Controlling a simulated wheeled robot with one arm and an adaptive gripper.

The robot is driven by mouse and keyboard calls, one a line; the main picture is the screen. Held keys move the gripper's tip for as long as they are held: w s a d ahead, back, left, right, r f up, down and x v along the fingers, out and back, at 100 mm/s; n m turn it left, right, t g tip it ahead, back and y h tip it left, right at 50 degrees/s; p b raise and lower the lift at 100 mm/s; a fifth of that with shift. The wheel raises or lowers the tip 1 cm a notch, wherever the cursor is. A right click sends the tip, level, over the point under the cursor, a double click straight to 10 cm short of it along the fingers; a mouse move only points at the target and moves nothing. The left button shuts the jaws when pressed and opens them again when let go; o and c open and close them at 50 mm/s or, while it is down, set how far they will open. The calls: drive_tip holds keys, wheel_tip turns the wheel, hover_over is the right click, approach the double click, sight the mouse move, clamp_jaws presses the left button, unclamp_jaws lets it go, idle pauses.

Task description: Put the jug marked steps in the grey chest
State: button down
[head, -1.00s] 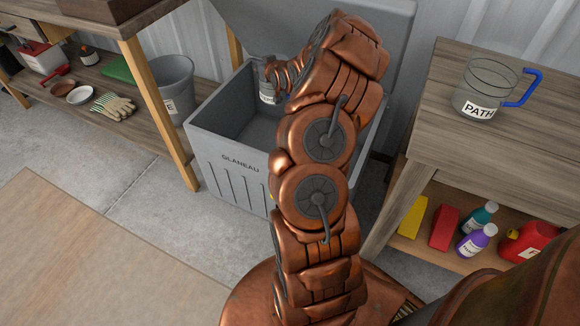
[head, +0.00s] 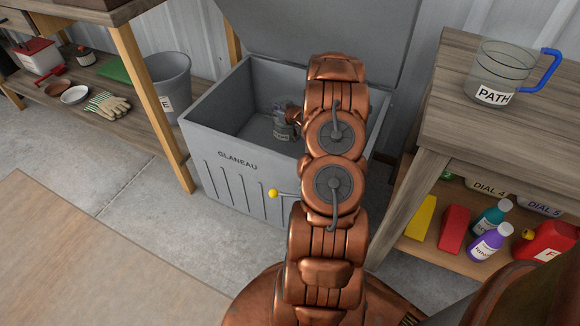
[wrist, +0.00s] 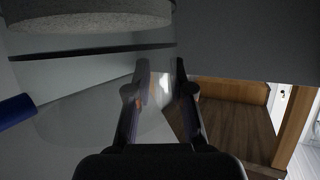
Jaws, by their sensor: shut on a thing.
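The grey chest (head: 228,172), marked GLANEAU, stands open with its lid (head: 330,35) raised at the back. A clear jug (head: 281,130) with a white label is inside the chest's opening, below the rim line in the head view. The label is too small to read surely. My gripper (wrist: 160,88) is shut on the jug; in the head view my arm mostly hides it. In the wrist view the see-through jug wall fills the left side, with its blue handle (wrist: 17,110) at the left edge. I cannot tell whether the jug touches the chest floor.
Another clear jug (head: 495,93), marked PATH, with a blue handle stands on the right bench (head: 450,125). Bottles and a red can (head: 547,240) sit on its shelf. A grey bucket (head: 172,82) and gloves (head: 107,104) are on the left shelf.

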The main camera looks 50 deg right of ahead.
sight(276, 136)
drive_tip(key=f+b, duration=0.1)
drive_tip(key=f, duration=0.3)
drive_tip(key=f+b, duration=0.1)
drive_tip(key=f, duration=0.3)
drive_tip(key=f+b, duration=0.1)
drive_tip(key=f, duration=0.3)
drive_tip(key=shift+s+a+f, duration=0.25)
drive_tip(key=shift+a+f, duration=0.05)
drive_tip(key=shift+a, duration=0.05)
drive_tip(key=c, duration=1)
unclamp_jaws()
drive_tip(key=shift+p+v, duration=0.85)
drive_tip(key=shift+v, duration=2.95)
